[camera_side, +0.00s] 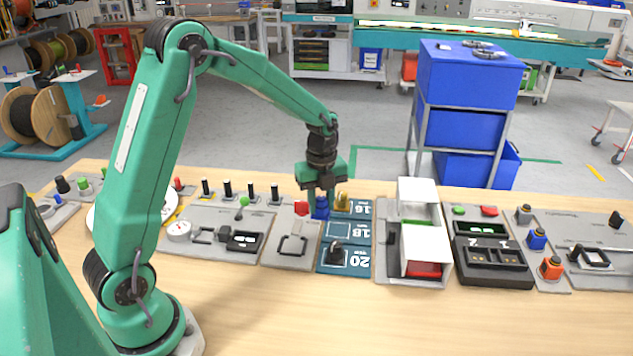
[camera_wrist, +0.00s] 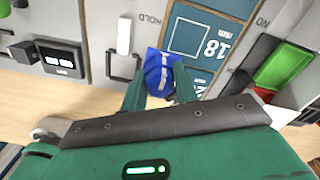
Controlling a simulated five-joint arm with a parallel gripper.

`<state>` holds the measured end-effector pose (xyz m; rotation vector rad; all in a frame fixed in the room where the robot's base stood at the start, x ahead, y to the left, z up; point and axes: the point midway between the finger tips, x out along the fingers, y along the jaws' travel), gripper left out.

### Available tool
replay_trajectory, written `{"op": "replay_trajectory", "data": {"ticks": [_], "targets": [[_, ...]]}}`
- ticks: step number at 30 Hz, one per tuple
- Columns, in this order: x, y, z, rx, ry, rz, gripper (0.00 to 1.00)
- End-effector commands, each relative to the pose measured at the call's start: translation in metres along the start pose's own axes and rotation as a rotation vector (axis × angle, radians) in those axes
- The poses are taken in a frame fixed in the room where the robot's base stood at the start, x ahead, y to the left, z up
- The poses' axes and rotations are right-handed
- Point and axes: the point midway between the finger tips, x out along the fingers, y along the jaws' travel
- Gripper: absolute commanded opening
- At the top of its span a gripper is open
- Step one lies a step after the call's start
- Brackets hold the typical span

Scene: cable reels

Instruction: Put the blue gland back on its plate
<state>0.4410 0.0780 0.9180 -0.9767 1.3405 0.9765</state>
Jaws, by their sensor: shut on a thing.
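My gripper (camera_side: 320,195) is shut on the blue gland (camera_side: 321,210), pointing down. In the wrist view the blue gland (camera_wrist: 157,70), with a pale stripe, sits between the two green fingers (camera_wrist: 159,88). The gland plate (camera_side: 361,234) is teal, with white outlines marked 16, 18 and 20; part of it shows in the wrist view (camera_wrist: 186,36). The gland is at the plate's left edge in both views; its height above the surface is hard to tell. The 18 place looks empty.
Left of the plate is a grey panel with a square handle (camera_side: 291,246) and a red-topped part (camera_side: 301,208). Right of it stands a white-sided bin unit (camera_side: 421,240) with green and red inside. The wooden table front (camera_side: 300,310) is clear.

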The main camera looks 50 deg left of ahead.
Motion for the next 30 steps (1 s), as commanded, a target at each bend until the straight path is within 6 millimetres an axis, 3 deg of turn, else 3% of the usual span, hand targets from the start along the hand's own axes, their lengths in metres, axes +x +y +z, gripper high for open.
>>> {"op": "replay_trajectory", "data": {"ticks": [6,11,22,30], "targets": [[0.010,-0.035,0.004,-0.033,0.000,0.000,0.03],[0.013,-0.048,0.005,-0.047,0.000,0.000,0.03],[0.018,-0.051,0.005,-0.051,0.000,0.000,0.03],[0.039,-0.051,0.005,-0.051,0.001,0.002,0.03]]}}
